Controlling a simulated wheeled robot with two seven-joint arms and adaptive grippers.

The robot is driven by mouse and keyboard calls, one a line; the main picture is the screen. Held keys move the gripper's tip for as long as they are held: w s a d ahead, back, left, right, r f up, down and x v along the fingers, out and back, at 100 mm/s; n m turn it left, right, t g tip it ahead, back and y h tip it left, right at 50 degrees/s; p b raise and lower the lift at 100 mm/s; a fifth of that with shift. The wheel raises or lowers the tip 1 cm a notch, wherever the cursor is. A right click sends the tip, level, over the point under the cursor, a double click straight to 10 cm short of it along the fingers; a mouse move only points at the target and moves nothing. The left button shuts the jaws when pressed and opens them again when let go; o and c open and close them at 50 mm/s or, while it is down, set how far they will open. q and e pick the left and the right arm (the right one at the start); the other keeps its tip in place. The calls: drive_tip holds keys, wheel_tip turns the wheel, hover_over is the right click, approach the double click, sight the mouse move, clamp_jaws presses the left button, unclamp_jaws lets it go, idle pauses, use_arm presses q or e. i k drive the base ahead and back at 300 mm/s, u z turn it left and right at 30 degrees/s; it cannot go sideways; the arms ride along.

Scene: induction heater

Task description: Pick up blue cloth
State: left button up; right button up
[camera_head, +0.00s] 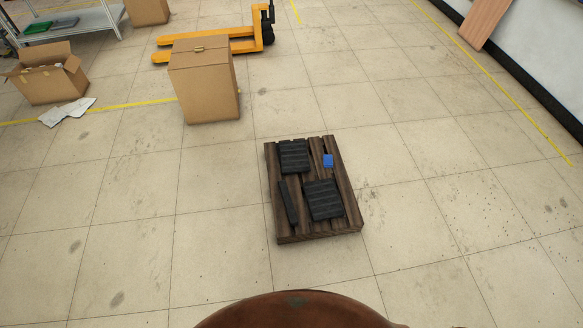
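A small blue cloth (328,160) lies on a dark brown wooden pallet (316,176) on the tiled floor. The cloth is near the pallet's upper right part, beside a black ribbed block (294,157) and above another black ribbed block (323,199). A narrow black bar (289,203) lies at the pallet's left side. Neither of my grippers shows in this view.
A closed cardboard box (205,82) stands up and left of the pallet, before a yellow pallet jack (240,38). An open cardboard box (47,77) and papers (67,111) are at far left. A brown rounded surface (295,312) fills the bottom middle. Floor around the pallet is clear.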

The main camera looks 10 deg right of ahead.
sight(328, 162)
drive_tip(key=u, duration=1.1)
drive_tip(key=i, duration=1.3)
drive_tip(key=z, duration=0.5)
drive_tip(key=i, duration=0.85)
drive_tip(key=z, duration=0.85)
